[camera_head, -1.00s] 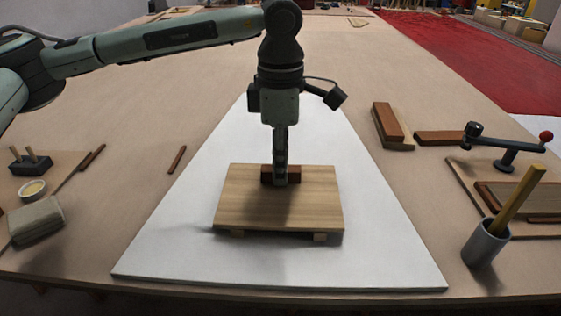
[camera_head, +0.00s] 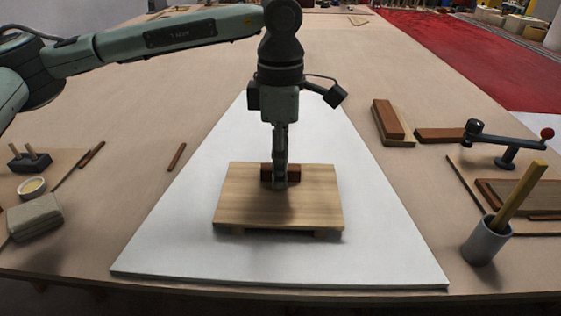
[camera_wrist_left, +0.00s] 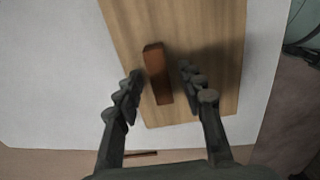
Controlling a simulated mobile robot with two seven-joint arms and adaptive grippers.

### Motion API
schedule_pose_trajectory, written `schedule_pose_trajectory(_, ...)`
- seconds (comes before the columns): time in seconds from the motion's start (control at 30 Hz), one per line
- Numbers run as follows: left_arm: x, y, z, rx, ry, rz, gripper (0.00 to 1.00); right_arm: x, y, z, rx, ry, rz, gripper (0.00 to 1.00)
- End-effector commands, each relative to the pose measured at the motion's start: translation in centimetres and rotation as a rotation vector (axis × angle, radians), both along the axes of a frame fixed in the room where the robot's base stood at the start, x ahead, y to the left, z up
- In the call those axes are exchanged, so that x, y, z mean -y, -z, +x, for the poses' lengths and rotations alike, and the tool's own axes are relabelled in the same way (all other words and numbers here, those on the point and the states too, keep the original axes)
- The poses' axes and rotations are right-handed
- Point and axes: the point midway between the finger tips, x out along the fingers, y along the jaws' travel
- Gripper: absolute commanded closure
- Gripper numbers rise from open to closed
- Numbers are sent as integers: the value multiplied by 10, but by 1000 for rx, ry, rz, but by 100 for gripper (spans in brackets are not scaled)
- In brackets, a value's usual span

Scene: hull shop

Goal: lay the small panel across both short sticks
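The small panel (camera_head: 245,205), a light wooden board with a brown block handle (camera_head: 267,172) on top, lies level over the white board. Just under its front edge, the ends of the two short sticks show, one on the left (camera_head: 238,231) and one on the right (camera_head: 321,233); the rest of them is hidden. My left gripper (camera_head: 280,184) points straight down at the handle. In the left wrist view its fingers (camera_wrist_left: 160,80) are apart, one on each side of the handle (camera_wrist_left: 158,75), with gaps showing. My right gripper is not in view.
The white board (camera_head: 180,245) is clear around the panel. To the right stand a grey cup with a wooden stick (camera_head: 486,243), a red-knobbed clamp (camera_head: 507,150) and brown blocks (camera_head: 388,120). A grey block (camera_head: 35,217) and a small bowl (camera_head: 32,188) are left.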

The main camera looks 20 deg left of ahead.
Motion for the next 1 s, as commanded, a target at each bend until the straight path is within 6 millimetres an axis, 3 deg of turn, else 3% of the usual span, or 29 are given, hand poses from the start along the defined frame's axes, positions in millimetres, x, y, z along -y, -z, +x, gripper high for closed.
schedule_pose_trajectory(0.07,0,-4,0,0,0,0,61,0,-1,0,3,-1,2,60)
schedule_pose_trajectory(0.17,0,-12,1,3,0,-1,61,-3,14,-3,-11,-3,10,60)
schedule_pose_trajectory(0.6,1,-103,1,2,2,-1,61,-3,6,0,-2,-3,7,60)
schedule_pose_trajectory(0.8,0,-122,0,1,2,0,61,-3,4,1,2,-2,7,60)
schedule_pose_trajectory(1.0,0,-124,0,-1,2,1,61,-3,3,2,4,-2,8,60)
